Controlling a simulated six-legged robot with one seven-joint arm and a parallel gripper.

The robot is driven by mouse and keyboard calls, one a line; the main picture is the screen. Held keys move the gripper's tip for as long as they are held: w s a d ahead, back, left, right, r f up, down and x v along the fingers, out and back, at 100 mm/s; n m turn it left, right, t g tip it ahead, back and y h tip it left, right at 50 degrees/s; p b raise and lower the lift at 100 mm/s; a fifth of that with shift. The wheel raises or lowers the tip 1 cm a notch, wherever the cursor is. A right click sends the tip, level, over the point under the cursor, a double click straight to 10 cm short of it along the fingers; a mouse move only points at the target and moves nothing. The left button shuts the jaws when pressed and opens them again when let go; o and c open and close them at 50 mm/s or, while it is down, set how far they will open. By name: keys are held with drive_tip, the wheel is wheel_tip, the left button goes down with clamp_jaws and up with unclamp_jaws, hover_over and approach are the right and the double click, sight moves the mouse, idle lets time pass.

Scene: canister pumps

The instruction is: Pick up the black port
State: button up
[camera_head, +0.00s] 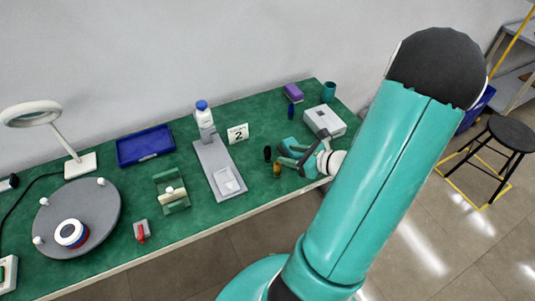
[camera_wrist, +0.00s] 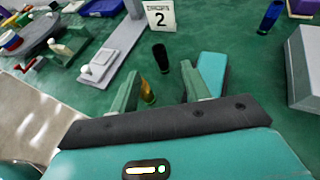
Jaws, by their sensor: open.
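The black port (camera_head: 267,153) is a small dark cylinder standing on the green table. In the wrist view the black port (camera_wrist: 160,57) stands upright just beyond my fingers, a little left of the middle of the gap. My gripper (camera_head: 289,157) is open and low over the table, just right of the port. In the wrist view my gripper (camera_wrist: 158,82) shows its two green fingers spread apart with nothing held. A brass-coloured piece (camera_wrist: 147,92) stands close to the left finger, nearer than the port.
A sign marked 2 (camera_head: 237,133) and a grey pump stand (camera_head: 217,165) are to the left.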

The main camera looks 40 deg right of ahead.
sight(269, 149)
drive_tip(key=x, duration=0.7)
drive_tip(key=shift+w+a, duration=0.1)
drive_tip(key=shift+w, duration=0.15)
clamp_jaws()
drive_tip(key=shift+r, duration=0.2)
